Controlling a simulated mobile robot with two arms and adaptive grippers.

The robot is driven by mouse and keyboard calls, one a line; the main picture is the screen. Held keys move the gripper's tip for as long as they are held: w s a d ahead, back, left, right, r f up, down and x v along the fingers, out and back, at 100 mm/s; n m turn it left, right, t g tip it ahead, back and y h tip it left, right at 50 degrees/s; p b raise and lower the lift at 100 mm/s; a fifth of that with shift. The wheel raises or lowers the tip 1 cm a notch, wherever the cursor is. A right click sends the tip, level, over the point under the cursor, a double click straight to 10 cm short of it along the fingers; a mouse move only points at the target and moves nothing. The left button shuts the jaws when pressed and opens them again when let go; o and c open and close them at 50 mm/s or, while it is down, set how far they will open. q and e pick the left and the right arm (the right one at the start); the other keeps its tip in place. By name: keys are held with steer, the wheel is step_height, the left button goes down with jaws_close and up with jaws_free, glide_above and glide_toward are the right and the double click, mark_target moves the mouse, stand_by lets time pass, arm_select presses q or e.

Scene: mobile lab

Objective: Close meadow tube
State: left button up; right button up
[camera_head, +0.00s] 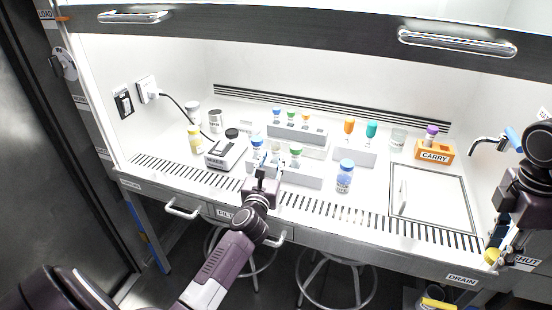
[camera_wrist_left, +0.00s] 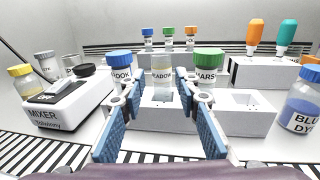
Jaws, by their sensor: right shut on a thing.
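The meadow tube (camera_wrist_left: 161,72) stands upright in the front rack (camera_wrist_left: 232,120), between a blue-capped tube (camera_wrist_left: 121,70) labelled BROOK and a green-capped tube (camera_wrist_left: 208,68) labelled MARSH. No cap shows on its top. My left gripper (camera_wrist_left: 157,94) is open, its blue-padded fingers on either side in front of the meadow tube with gaps showing. In the head view my left gripper (camera_head: 262,172) is at the front rack (camera_head: 305,181) and partly hides it. My right gripper (camera_head: 497,250) is at the far right, shut on a small yellow cap (camera_head: 491,256).
A mixer (camera_head: 226,150) and yellow-capped bottle (camera_head: 195,140) stand left. A blue dye bottle (camera_head: 345,178) stands right of the front rack. Behind are a rack of capped tubes (camera_head: 296,132) and orange and teal droppers (camera_head: 371,130). An orange CARRY holder (camera_head: 434,152) stands right, behind a tray (camera_head: 452,215).

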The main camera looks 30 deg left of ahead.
mark_target(275, 150)
arm_select(q)
steer(key=shift+x, duration=2.7)
arm_select(e)
steer(key=shift+f, duration=0.25)
arm_select(q)
steer(key=shift+d, duration=0.15)
jaws_close()
